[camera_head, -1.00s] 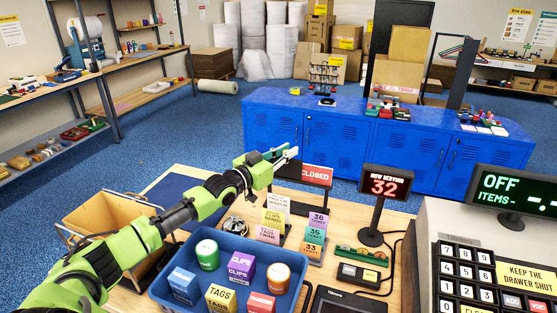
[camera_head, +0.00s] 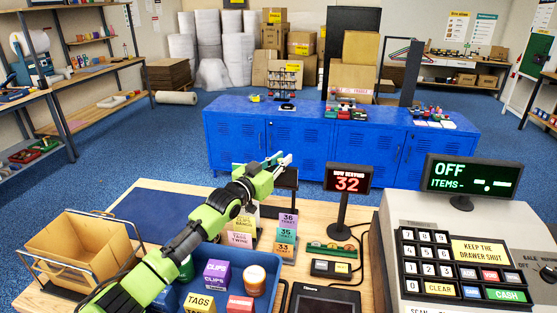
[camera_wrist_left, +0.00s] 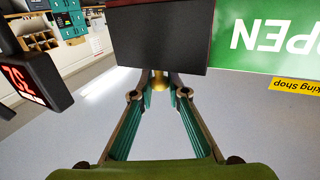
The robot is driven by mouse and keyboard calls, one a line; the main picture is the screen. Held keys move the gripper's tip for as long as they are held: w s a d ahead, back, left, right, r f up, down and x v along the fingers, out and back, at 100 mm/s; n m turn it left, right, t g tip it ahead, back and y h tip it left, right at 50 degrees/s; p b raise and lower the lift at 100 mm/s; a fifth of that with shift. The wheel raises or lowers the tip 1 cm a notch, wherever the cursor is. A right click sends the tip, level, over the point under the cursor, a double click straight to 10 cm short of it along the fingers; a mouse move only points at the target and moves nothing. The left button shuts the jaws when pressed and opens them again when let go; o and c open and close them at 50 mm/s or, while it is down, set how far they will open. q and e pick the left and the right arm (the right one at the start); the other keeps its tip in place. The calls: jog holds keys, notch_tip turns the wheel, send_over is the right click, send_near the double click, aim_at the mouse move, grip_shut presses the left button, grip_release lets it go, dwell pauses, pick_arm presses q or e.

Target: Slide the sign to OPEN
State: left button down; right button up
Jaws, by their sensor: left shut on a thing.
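The sign stands on the counter. In the head view its dark panel (camera_head: 287,179) shows just right of my left gripper (camera_head: 282,160), and no red CLOSED lettering shows. In the left wrist view the dark panel (camera_wrist_left: 165,40) has a thin red strip along its top edge. To its right is a green part with white OPEN lettering (camera_wrist_left: 262,38), upside down and cut off by the frame. My left gripper (camera_wrist_left: 160,84) is shut on a small brass-coloured knob (camera_wrist_left: 159,80) at the panel's edge. My right gripper is not in view.
The red 32 display (camera_head: 347,181) stands right of the sign. Price cards (camera_head: 287,222) and a blue tray (camera_head: 262,301) of goods lie nearer. A cash register (camera_head: 455,250) fills the right side. A blue mat (camera_head: 155,208) lies at left.

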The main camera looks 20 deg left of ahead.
pick_arm(q)
jog(key=c, duration=2)
grip_release()
jog(key=shift+d+f, duration=0.1)
jog(key=shift+d, duration=0.2)
jog(key=shift+s, duration=0.5)
jog(key=s, duration=0.3)
jog(key=s+a, duration=0.1)
jog(key=s, duration=0.3)
jog(key=s+a, duration=0.1)
jog(key=s, duration=0.2)
jog(key=shift+s, duration=0.4)
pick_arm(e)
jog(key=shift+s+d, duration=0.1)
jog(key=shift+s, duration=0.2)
